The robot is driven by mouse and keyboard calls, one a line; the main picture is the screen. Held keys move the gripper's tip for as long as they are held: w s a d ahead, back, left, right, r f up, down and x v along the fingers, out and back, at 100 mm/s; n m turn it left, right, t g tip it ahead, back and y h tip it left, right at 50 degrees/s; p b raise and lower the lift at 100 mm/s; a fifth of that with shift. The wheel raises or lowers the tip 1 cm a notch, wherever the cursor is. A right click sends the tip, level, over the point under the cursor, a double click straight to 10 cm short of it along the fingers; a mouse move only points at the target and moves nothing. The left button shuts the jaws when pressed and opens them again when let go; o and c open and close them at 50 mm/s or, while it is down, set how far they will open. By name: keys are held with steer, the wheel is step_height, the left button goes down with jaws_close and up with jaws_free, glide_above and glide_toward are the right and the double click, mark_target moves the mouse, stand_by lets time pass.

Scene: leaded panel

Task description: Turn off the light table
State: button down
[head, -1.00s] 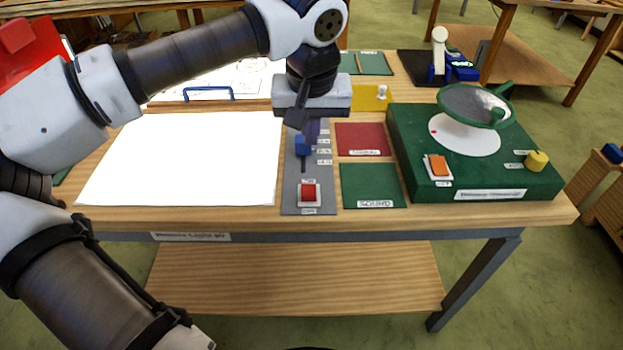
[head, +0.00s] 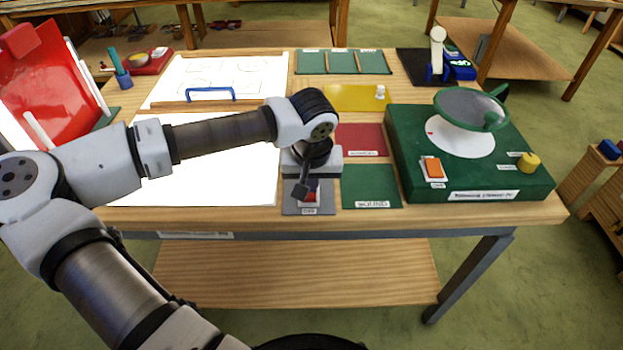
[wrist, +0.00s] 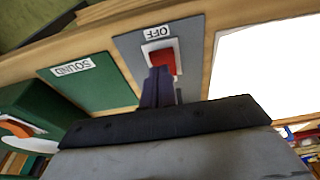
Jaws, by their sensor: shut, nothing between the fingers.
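The light table's white panel (head: 230,180) is bright in the head view, and its corner shows in the wrist view (wrist: 265,65). The red rocker switch (wrist: 162,62) sits in a white frame on a grey control strip (wrist: 130,47), beside a label reading OFF. My gripper (wrist: 158,72) is shut and empty, with its dark fingertips at the red switch in the wrist view. I cannot tell whether they touch it. In the head view my gripper (head: 304,188) partly covers the switch (head: 313,197) and hides the slider on the strip.
A green SOUND pad (head: 371,187) and a red pad (head: 362,138) lie right of the strip. A green box (head: 470,185) with a round lens, orange switch and yellow knob stands further right. A blue-handled board (head: 165,92) lies behind the panel.

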steer(key=shift+f, duration=0.2)
steer(key=shift+s+f+b, duration=0.1)
steer(key=shift+f+b, duration=0.3)
steer(key=shift+b, duration=0.6)
steer(key=b, duration=0.2)
steer(key=f+t+b, duration=0.1)
steer(key=b, duration=0.1)
steer(key=shift+s, duration=0.25)
steer(key=shift+r+p, duration=0.45)
steer(key=shift+p, duration=0.15)
steer(key=shift+w, duration=0.1)
steer(key=shift+w+r, duration=0.2)
steer(key=shift+w, duration=0.5)
